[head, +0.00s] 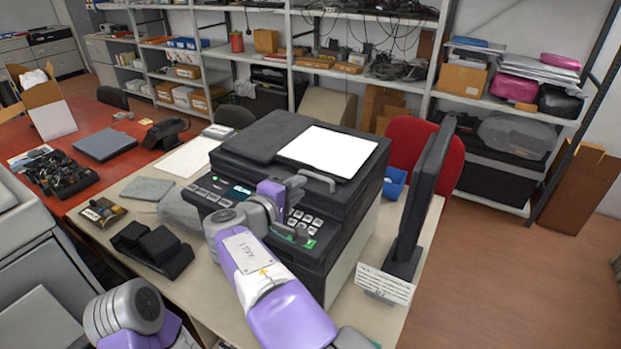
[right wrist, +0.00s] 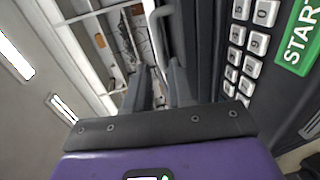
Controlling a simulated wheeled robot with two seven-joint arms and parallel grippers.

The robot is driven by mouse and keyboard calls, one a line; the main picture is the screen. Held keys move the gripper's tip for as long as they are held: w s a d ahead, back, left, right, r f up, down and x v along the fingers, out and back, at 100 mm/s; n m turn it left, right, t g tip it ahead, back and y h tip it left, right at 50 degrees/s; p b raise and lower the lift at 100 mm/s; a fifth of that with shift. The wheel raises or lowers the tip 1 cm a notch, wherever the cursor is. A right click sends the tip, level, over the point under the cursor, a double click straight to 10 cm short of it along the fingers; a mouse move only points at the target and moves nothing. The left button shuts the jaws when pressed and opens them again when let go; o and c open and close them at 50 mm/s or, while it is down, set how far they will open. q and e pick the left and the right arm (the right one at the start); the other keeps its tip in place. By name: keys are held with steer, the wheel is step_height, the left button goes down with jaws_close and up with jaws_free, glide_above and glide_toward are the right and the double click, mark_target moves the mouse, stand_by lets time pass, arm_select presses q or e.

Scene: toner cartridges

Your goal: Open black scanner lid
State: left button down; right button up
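The black scanner (head: 290,245) stands on the pale desk with its lid (head: 262,138) down. A white sheet (head: 328,150) lies on top of the lid. A grey handle (head: 318,180) sits at the lid's front edge; its curved bar (right wrist: 158,25) also shows in the right wrist view. My right gripper (head: 297,186) is just left of the handle, above the keypad, and appears apart from it. In the right wrist view its two grey fingers (right wrist: 160,80) have a narrow gap with nothing between them. My left gripper is not in view.
A black monitor (head: 422,200) stands close to the scanner's right. A blue cup (head: 394,183) is behind it. A black phone-like device (head: 153,247) and a small card tray (head: 102,212) lie to the left on the desk. A red chair (head: 410,150) is behind.

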mark_target(314, 177)
steer(key=shift+x, duration=3.5)
steer(key=shift+d, duration=0.15)
steer(key=shift+c, duration=0.5)
jaws_close()
